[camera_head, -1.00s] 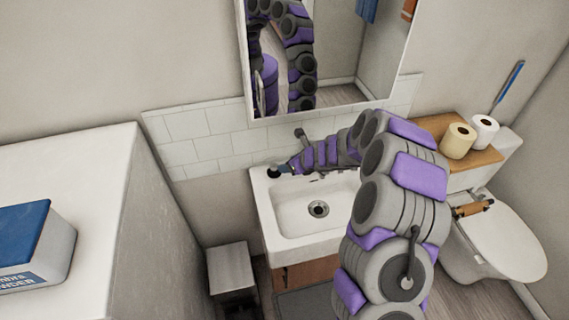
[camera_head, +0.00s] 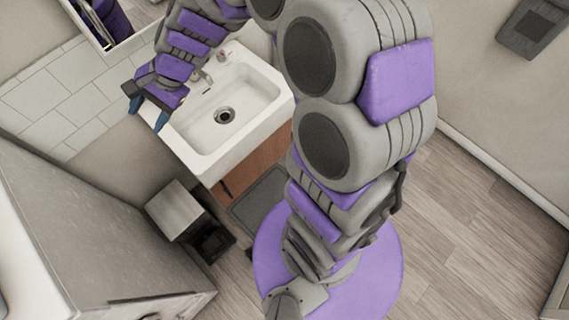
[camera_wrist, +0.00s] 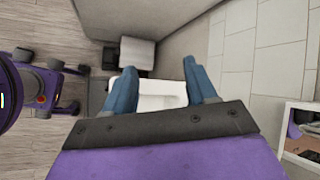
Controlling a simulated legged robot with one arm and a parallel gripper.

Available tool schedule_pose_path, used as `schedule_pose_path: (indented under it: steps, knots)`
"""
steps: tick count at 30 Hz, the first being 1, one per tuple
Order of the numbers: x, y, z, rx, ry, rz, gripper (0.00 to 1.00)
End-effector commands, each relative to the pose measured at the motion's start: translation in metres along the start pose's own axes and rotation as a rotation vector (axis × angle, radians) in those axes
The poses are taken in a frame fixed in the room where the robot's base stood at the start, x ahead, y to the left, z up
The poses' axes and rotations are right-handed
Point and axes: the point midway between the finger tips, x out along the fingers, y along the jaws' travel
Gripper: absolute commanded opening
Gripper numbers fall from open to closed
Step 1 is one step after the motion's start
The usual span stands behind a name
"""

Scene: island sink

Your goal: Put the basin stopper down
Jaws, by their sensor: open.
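The white basin (camera_head: 252,89) is in the head view, left of centre, with a round drain (camera_head: 224,115) in its floor. The drain shows a metal ring and a dark centre; I cannot tell whether the stopper is up or down. The tap (camera_head: 205,79) is at the basin's back edge, partly hidden by my arm. My gripper (camera_head: 147,112) is open and empty, by the basin's back left corner, its blue fingers pointing down. In the wrist view, my gripper (camera_wrist: 160,66) has its fingers spread, with a white surface between them, and no stopper is visible.
A small grey bin-like box (camera_head: 175,209) stands on the floor left of the basin. A tall cabinet (camera_head: 90,235) is at the lower left. White tiles (camera_head: 62,95) line the wall behind. Open wood floor (camera_head: 450,215) lies to the right.

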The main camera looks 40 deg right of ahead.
Motion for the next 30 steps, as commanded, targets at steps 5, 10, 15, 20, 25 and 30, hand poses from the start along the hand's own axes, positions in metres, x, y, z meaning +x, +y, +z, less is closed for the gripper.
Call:
schedule_pose_path:
  steps: [5, 10, 15, 20, 25, 30]
  knots:
    - [-0.038, 0.066, 0.04, -0.318, 0.023, 0.174, 0.57]
    - [-0.076, 0.139, 0.058, -0.568, 0.043, 0.37, 0.57]
    - [-0.116, 0.21, 0.064, -0.751, 0.056, 0.574, 0.57]
    - [-0.145, 0.258, 0.065, -0.839, 0.054, 0.717, 0.57]
    - [-0.159, 0.277, 0.065, -0.872, 0.052, 0.779, 0.57]
    - [-0.16, 0.279, 0.065, -0.875, 0.051, 0.784, 0.57]
